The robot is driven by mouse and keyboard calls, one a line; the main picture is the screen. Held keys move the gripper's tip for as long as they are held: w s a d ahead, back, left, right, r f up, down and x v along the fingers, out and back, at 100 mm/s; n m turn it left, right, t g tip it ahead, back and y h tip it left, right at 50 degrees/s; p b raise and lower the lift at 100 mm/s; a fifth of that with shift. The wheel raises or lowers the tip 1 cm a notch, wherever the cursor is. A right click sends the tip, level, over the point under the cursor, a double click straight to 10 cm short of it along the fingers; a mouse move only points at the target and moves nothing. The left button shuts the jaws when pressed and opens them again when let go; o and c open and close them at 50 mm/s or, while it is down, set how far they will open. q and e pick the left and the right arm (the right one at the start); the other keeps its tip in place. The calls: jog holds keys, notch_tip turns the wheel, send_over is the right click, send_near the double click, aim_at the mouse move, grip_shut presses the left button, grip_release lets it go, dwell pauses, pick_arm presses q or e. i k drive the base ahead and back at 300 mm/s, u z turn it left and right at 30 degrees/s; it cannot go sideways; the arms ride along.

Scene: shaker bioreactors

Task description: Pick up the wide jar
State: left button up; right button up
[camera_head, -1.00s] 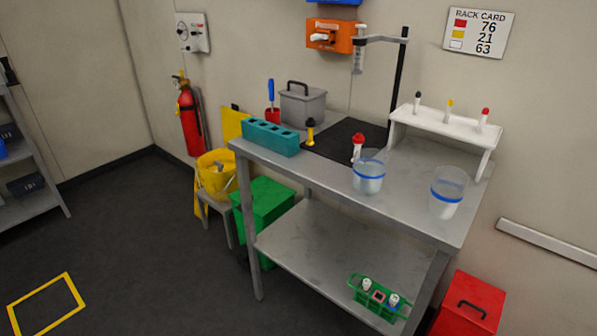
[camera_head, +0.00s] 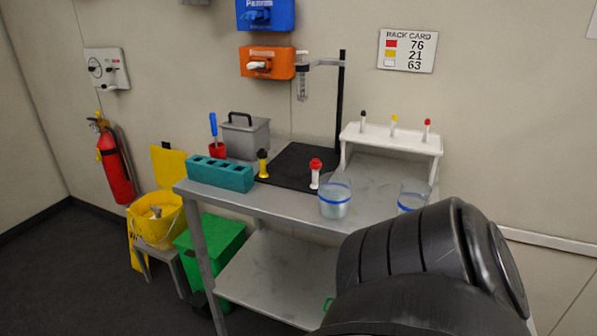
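Two clear, open jars with blue bands stand on the right part of the steel table. The left jar (camera_head: 335,199) is in full view near the front edge and holds some clear or pale content. The right jar (camera_head: 412,193) is partly covered by my dark arm. They look alike in shape, and I cannot tell for certain which is the wide one. Both stand upright. The black arm link fills the lower right, with its gripper out of the picture. My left gripper is not in view either. Nothing is seen holding a jar.
On the steel table (camera_head: 275,204) stand a teal block (camera_head: 220,174), a grey lidded box (camera_head: 245,137), a red-capped tube (camera_head: 315,174), a yellow-and-black one (camera_head: 263,164) and a stand (camera_head: 341,105) on a black mat. A white rack (camera_head: 392,141) with tubes stands behind the jars.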

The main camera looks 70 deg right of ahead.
aim_at(334, 196)
jog(key=i, duration=1.25)
jog(key=z, duration=2.5)
